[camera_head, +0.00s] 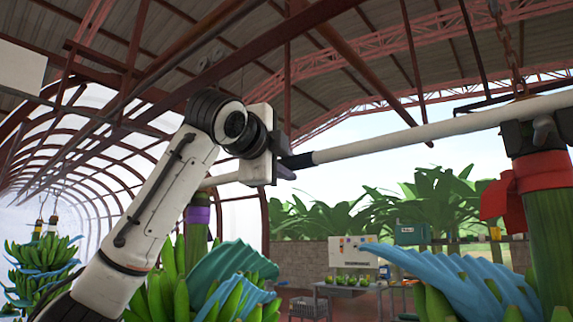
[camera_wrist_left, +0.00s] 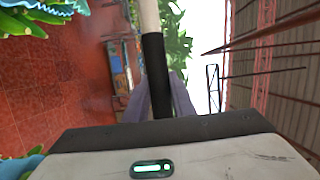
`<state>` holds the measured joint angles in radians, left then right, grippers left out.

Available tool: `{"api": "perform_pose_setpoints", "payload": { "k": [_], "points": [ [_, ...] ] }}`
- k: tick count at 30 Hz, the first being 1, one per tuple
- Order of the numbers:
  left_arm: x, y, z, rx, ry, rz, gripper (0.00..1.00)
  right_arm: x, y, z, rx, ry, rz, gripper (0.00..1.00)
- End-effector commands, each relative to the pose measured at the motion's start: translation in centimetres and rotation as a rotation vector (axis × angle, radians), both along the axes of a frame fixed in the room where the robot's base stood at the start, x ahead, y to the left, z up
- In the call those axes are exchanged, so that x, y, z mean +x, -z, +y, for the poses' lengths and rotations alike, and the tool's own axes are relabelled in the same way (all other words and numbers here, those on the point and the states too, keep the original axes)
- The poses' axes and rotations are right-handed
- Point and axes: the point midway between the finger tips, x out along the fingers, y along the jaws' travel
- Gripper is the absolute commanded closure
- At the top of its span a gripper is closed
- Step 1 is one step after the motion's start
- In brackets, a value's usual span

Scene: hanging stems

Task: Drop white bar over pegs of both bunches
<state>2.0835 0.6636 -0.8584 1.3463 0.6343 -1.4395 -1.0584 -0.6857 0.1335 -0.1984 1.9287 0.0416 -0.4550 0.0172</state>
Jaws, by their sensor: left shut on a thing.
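The white bar (camera_head: 430,133) runs aslant across the head view, higher at right. My left gripper (camera_head: 293,162) is shut on its black sleeve (camera_head: 300,160); the sleeve (camera_wrist_left: 154,75) also shows between the fingers (camera_wrist_left: 160,97) in the left wrist view. The bar's left part (camera_head: 222,179) shows behind my gripper and ends near my arm. The right bunch's stem (camera_head: 552,215) has a red band and a dark fitting (camera_head: 517,138) on top, where the bar crosses; I cannot tell if it sits on a peg. The left bunch's stem (camera_head: 197,222) has a purple band; its top is hidden. My right gripper is out of view.
A chain (camera_head: 513,50) hangs above the right bunch. Blue sheets (camera_head: 450,270) drape both near bunches. Another bunch (camera_head: 45,262) hangs far left. A work table (camera_head: 350,286) with green fruit stands behind, between the near bunches.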

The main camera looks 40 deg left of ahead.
Motion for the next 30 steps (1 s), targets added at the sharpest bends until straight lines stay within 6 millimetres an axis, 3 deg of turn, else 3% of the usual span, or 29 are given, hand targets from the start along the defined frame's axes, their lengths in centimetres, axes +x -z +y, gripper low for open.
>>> {"api": "perform_pose_setpoints", "payload": {
  "k": [11,12,15,27,30],
  "points": [
    [-0.1,0.7,0.0,0.000,0.000,-0.003,1.00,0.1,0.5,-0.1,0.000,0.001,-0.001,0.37],
    [-0.1,0.6,0.0,0.000,0.000,-0.004,0.72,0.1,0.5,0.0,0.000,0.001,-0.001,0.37],
    [-0.1,0.6,0.0,0.000,0.000,-0.003,0.56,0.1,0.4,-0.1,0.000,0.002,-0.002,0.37],
    [0.0,0.8,0.0,0.000,0.000,0.002,0.56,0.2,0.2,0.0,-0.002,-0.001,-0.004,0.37],
    [-1.6,0.9,-0.4,0.002,0.001,-0.003,0.56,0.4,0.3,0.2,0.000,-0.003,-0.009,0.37]
  ]
}}
